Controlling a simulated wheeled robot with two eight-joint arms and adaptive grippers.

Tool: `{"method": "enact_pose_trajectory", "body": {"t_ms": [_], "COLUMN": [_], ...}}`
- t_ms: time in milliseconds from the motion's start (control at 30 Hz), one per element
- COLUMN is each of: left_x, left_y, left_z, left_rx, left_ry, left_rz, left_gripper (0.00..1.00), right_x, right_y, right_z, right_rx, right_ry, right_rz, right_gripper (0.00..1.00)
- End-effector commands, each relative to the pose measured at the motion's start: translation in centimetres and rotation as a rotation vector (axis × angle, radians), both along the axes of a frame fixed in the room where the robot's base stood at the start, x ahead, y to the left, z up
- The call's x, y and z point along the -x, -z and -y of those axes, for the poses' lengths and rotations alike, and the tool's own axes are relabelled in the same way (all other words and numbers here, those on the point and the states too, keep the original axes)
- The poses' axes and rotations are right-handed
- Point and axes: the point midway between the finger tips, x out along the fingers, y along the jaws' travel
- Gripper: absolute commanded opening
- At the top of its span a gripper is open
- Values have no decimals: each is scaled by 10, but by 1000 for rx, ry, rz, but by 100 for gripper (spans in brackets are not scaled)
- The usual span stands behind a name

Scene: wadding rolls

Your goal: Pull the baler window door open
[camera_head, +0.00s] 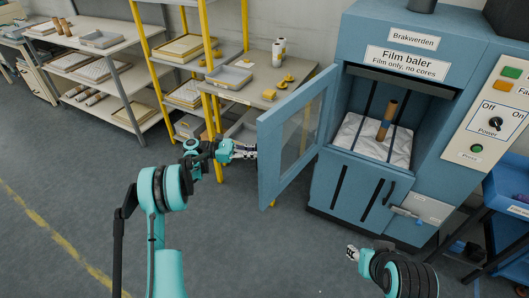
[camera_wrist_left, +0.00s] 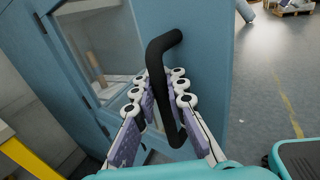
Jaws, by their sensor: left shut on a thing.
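The blue window door (camera_head: 270,168) of the film baler (camera_head: 345,185) stands swung open, out to the left of the chamber; it also shows in the left wrist view (camera_wrist_left: 205,60). My left gripper (camera_head: 246,150) is at the door's outer face. In the left wrist view, the fingers of my left gripper (camera_wrist_left: 162,92) are closed around the door's black handle (camera_wrist_left: 160,60). The handle is hidden in the head view. My right gripper (camera_head: 352,252) is low in front of the baler, apart from it; its fingers are too small to read.
A brown cardboard core (camera_head: 387,120) stands tilted on white film (camera_head: 350,130) in the open chamber. A table (camera_head: 262,98) with yellow tape rolls and a yellow-post rack (camera_head: 205,40) stand behind the door. The floor (camera_head: 250,245) in front is clear.

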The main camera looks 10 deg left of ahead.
Motion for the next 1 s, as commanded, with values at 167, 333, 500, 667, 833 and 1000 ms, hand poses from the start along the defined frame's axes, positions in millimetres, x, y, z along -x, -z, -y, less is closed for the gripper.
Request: {"method": "enact_pose_trajectory", "body": {"t_ms": [167, 333, 500, 667, 833, 1000], "left_x": [4, 4, 4, 3, 2, 4], "left_y": [5, 5, 4, 3, 2, 2], "left_z": [-6, -6, -6, -4, -4, -21], "left_rx": [-9, -9, -8, -6, -5, -4], "left_ry": [5, 5, 4, 5, 5, 2], "left_rz": [-3, -3, -3, -3, -2, -2], "left_gripper": [0, 0, 28, 34, 34, 34], "right_x": [0, 0, 0, 0, 0, 0], "right_y": [1, 1, 1, 0, 0, 0], "right_z": [0, 0, 0, 0, 0, 0], "right_rx": [0, 0, 0, 0, 0, 0], "right_ry": [0, 0, 0, 0, 0, 0], "right_rz": [0, 0, 0, 0, 0, 0], "right_gripper": [40, 40, 40, 40, 40, 40]}}
